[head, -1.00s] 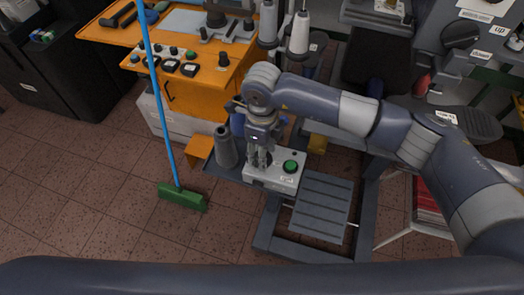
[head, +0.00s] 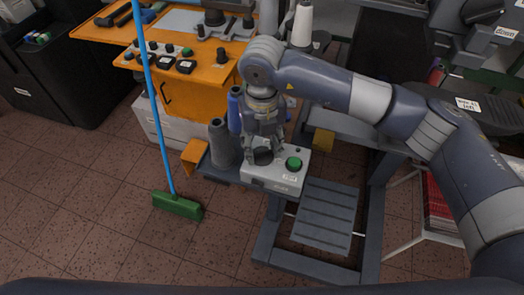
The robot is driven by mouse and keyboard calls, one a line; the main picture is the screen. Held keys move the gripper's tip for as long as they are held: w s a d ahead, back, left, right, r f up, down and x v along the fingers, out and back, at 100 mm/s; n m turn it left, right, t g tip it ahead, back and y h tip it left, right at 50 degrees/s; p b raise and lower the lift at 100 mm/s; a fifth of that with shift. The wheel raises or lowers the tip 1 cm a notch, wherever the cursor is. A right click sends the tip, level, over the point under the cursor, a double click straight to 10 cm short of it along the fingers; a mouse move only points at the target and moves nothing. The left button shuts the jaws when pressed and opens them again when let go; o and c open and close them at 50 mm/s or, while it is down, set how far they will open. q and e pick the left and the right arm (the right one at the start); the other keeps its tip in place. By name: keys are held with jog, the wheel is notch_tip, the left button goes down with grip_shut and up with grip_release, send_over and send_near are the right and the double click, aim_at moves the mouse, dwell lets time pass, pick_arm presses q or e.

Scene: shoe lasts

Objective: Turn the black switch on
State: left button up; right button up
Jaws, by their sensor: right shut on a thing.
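The black switch (head: 263,156) is a round dark knob on the top left of a light grey control box (head: 275,182). A green button (head: 293,164) sits to its right on the same box. My right gripper (head: 263,149) points down over the black switch. Its fingers are shut on the switch and hide part of it. The switch's exact angle cannot be read. My left gripper is not in view.
A dark grey thread cone (head: 221,145) stands close left of the box, with a blue one (head: 235,110) behind it. A slatted grey pedal (head: 325,214) lies below. A blue-handled green broom (head: 177,205) stands left. An orange bench (head: 195,92) is behind.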

aim_at(262, 150)
jog(key=m+b, duration=0.2)
jog(key=m, duration=0.1)
jog(key=shift+f+m, duration=0.15)
jog(key=shift+m, duration=0.15)
jog(key=shift+m+b, duration=1.1)
jog(key=shift+m, duration=0.6)
jog(key=o, duration=1.1)
jog(key=shift+c, duration=0.2)
jog(key=shift+r, duration=0.25)
notch_tip(262, 150, up, 12)
jog(key=shift+f, duration=0.15)
